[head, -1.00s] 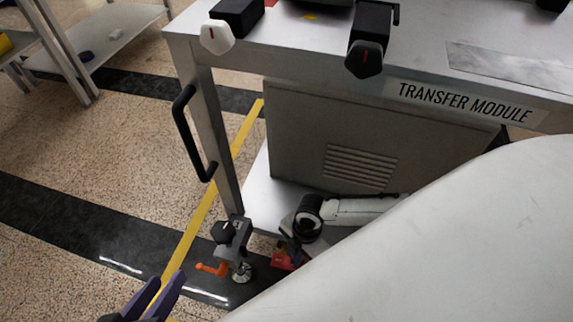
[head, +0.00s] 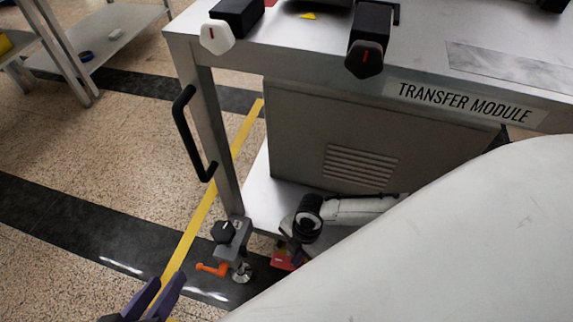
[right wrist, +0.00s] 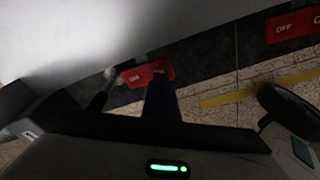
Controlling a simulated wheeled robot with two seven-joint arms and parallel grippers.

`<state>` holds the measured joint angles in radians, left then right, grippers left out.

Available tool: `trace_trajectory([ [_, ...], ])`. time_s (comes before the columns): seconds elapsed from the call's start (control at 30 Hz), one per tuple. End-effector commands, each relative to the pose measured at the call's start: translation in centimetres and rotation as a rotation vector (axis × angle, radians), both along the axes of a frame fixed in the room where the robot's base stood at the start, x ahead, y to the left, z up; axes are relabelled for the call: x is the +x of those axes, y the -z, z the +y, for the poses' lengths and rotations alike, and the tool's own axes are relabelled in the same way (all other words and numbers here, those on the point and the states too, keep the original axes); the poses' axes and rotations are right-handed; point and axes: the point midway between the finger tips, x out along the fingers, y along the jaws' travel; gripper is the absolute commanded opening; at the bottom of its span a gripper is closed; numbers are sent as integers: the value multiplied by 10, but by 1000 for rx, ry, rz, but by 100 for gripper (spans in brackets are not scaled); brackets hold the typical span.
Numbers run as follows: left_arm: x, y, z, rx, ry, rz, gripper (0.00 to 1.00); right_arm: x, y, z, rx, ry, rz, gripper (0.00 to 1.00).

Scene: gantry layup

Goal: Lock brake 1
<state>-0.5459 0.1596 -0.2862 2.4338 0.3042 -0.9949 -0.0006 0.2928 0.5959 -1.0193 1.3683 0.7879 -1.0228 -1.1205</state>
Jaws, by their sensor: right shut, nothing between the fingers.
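A red brake pedal (head: 283,261) sits low by the cart's underside in the head view, partly hidden by my own body. It also shows in the right wrist view (right wrist: 139,75) with small white lettering I cannot read surely. My right gripper (right wrist: 160,82) is shut and empty, its purple fingers overlapping the pedal's right part in that view; I cannot tell whether they touch it. In the head view its fingers are hidden. My left gripper (head: 158,295) is open and empty at the bottom left.
The transfer module cart (head: 300,130) has a black side handle (head: 187,135) and shelf edge close to my right arm. A second red pedal marked OFF (right wrist: 294,27) shows top right in the wrist view. A yellow floor line (head: 210,190) runs past the cart.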

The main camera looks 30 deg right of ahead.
Motion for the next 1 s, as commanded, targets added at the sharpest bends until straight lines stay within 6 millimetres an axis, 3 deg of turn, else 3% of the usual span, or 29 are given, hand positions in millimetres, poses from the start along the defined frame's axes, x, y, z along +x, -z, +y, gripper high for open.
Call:
trace_trajectory([
  [1.0,0,5,0,0,0,0,31,0,7,0,0,0,0,0],
])
